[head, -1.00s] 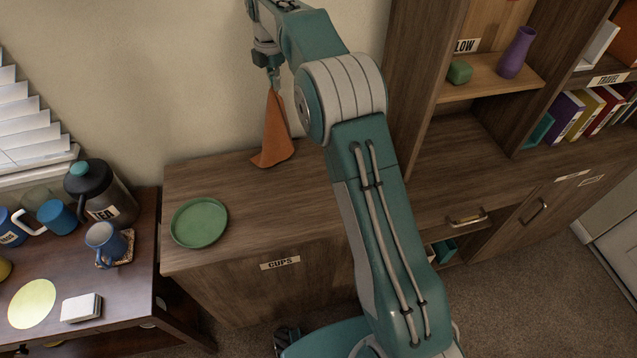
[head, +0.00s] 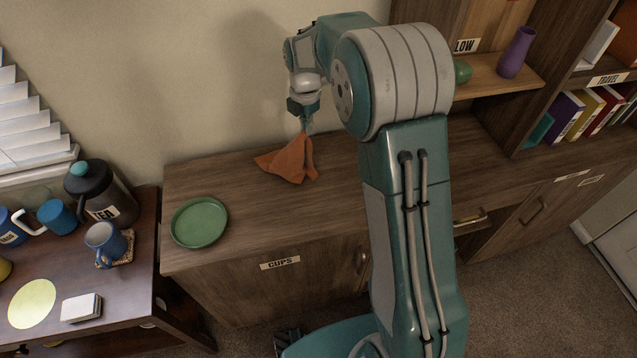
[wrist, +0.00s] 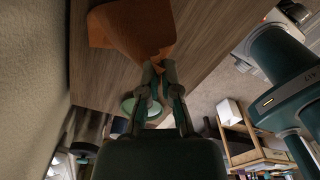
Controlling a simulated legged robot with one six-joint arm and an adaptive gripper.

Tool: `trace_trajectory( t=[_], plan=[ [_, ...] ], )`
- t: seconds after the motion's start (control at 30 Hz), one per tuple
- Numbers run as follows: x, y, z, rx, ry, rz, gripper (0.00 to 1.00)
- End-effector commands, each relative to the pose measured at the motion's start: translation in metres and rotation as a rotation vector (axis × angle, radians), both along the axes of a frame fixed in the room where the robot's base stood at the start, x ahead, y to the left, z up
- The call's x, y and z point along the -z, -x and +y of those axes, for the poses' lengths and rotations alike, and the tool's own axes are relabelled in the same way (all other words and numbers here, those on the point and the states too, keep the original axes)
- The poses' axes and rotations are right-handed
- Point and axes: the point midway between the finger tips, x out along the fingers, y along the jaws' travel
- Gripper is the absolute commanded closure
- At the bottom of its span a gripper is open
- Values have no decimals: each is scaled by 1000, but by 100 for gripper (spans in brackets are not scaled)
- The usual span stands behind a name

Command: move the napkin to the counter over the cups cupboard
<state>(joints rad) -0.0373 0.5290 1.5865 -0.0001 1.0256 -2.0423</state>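The orange-brown cloth napkin (head: 289,160) lies crumpled on the counter (head: 240,215) above the cupboard labelled CUPS (head: 280,263), with one part drawn up to a peak. My gripper (head: 306,125) is above that peak and points down at it. In the wrist view the napkin (wrist: 128,28) spreads out past the fingertips. There the two fingers (wrist: 158,68) come together at the napkin's edge and appear to pinch it.
A green plate (head: 199,222) sits on the counter left of the napkin. A lower table at the left holds a TEA pot (head: 104,205), blue mugs (head: 105,243) and a stack of white cards (head: 81,307). Shelves rise to the right of my arm.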

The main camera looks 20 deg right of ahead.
Motion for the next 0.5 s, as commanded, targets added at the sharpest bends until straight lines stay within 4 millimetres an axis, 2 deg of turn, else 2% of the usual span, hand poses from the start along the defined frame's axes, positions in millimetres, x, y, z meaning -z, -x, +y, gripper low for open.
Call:
trace_trajectory(
  t=[0.5],
  plan=[
    [59,59,-32,2,0,2,100]
  ],
)
